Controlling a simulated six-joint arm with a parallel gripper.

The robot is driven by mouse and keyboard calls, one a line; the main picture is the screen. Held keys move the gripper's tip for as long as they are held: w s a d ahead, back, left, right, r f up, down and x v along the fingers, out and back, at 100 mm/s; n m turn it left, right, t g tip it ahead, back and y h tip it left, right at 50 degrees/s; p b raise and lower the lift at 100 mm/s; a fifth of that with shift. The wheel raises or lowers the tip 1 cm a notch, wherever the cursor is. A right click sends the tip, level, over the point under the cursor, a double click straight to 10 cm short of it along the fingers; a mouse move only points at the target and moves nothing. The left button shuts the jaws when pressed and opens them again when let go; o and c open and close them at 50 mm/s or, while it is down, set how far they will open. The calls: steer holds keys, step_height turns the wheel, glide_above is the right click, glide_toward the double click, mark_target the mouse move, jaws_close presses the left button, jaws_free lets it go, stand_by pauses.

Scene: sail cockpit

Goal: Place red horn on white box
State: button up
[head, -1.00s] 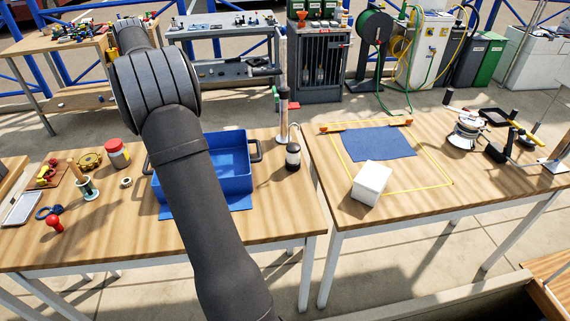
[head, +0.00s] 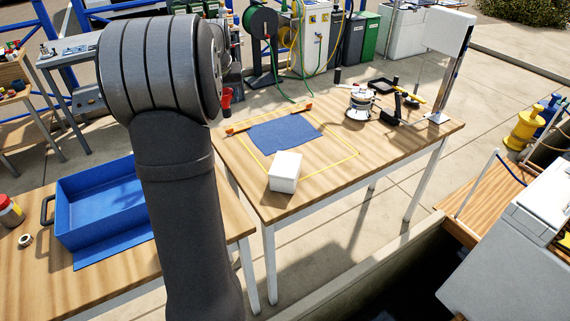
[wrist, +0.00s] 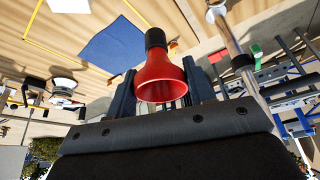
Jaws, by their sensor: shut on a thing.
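The red horn (wrist: 160,80) has a flared red bell and a black end. In the wrist view it sits between the two fingers of my gripper (wrist: 158,70), which is shut on it. In the head view, a red piece that looks like the horn (head: 226,97) shows just right of my arm; my gripper is hidden there behind the arm. The white box (head: 285,172) stands on the right-hand wooden table, at the near edge of the blue cloth. A white corner at the top of the wrist view (wrist: 68,5) looks like the same box. The horn is apart from it.
The blue cloth (head: 284,134) lies inside a yellow outline on the table. A winch (head: 361,103) and dark tools stand further right. A blue bin (head: 100,205) is on the left table. A gap separates the tables.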

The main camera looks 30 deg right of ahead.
steer(key=s+d+f+m+h, duration=0.15)
steer(key=s+d+m, duration=0.35)
steer(key=s+d, duration=1.55)
glide_above(286, 163)
steer(key=shift+g, duration=0.4)
steer(key=shift+f, duration=7.75)
steer(key=shift+a+f, duration=0.1)
steer(key=shift+f, duration=0.1)
steer(key=o, duration=1)
steer(key=shift+o, duration=0.2)
